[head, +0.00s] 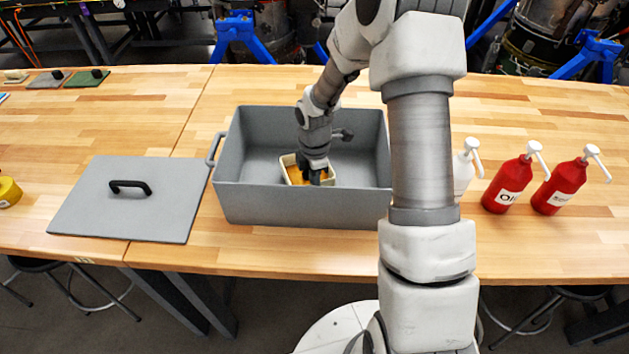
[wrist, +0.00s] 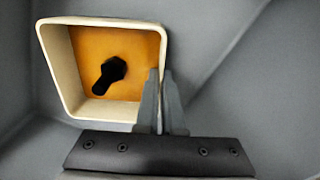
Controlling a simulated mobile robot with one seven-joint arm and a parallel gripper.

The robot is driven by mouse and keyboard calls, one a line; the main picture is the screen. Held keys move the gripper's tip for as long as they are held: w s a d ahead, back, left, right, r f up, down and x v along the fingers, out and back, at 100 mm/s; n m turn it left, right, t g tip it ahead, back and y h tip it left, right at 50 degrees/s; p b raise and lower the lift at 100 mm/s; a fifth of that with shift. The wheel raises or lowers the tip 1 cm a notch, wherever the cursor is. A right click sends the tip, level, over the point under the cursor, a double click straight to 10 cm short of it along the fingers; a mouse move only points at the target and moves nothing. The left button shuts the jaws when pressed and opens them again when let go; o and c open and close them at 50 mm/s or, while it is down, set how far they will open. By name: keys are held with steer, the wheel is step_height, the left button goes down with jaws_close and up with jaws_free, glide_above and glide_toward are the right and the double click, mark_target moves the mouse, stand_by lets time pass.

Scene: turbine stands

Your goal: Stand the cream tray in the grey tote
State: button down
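The cream tray (head: 287,172) is inside the grey tote (head: 290,208), around the middle, open side up. In the wrist view the cream tray (wrist: 100,21) has an orange inner floor with a black bolt-shaped piece on it. My gripper (head: 322,177) reaches down into the tote at the tray's right side. In the wrist view my gripper (wrist: 161,76) has its fingers close together with the tray's right wall between them, one finger inside and one outside. The tray looks level and at or very near the tote's floor; its underside is hidden.
A grey lid (head: 130,205) with a black handle lies left of the tote. A white pump bottle (head: 463,170) and two red pump bottles (head: 507,187) (head: 560,188) stand to the right. Small plates (head: 86,78) lie at the far left. The bench behind the tote is clear.

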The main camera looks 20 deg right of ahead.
steer(key=shift+f, duration=0.7)
steer(key=shift+f+b, duration=0.3)
steer(key=shift+b, duration=0.2)
steer(key=c, duration=0.8)
jaws_free()
steer(key=shift+r+p, duration=2.7)
steer(key=shift+r, duration=0.8)
